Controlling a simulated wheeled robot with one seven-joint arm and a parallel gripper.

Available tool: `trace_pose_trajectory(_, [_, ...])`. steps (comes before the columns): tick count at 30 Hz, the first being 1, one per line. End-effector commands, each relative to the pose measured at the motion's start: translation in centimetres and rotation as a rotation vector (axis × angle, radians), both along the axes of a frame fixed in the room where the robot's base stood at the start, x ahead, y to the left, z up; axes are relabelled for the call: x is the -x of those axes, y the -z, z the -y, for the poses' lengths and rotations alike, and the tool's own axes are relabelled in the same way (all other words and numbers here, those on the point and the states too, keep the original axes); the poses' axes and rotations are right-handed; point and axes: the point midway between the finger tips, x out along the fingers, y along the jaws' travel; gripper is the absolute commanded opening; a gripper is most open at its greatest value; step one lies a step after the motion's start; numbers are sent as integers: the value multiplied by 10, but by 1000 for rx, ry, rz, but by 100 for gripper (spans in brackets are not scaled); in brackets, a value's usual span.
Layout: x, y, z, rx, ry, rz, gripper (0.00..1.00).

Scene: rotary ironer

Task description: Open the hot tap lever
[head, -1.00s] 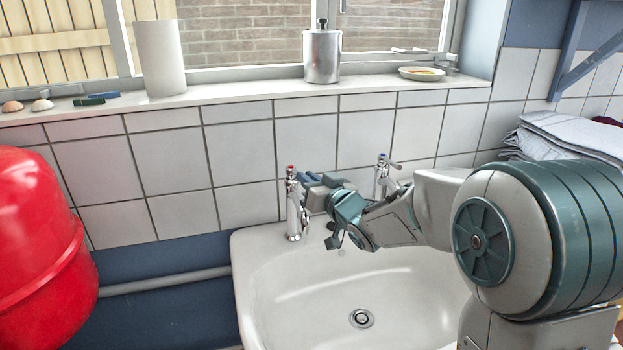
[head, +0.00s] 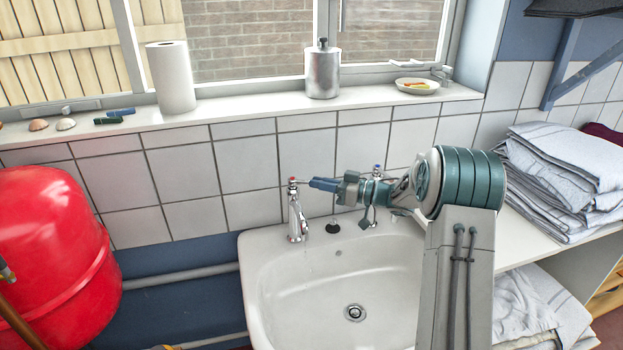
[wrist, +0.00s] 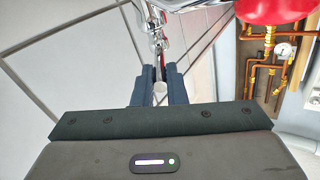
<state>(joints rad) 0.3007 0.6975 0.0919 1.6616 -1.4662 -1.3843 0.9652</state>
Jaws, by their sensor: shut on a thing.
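The hot tap (head: 297,222) is the chrome left tap with a red mark on top, standing upright at the back left of the sink. My gripper (head: 312,183) reaches in from the right at the height of the tap's top. Its blue fingers are shut on the hot tap lever (wrist: 160,90), whose pale end shows between them in the wrist view. In the head view the fingers hide most of the lever. The second tap (head: 377,172), with a blue mark, stands to the right, partly hidden behind my arm.
The white sink (head: 290,300) lies below my gripper. The tiled wall (head: 180,175) is close behind the taps. A red tank (head: 55,255) stands at the left. Folded towels (head: 565,170) lie on the counter at the right. A windowsill (head: 240,117) holds a paper roll and a metal canister.

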Motion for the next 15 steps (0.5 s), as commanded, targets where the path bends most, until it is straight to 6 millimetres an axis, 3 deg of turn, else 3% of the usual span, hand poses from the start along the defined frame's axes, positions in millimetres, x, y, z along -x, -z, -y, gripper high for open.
trace_pose_trajectory(15, [-5,-1,-8,-2,-80,3,0])
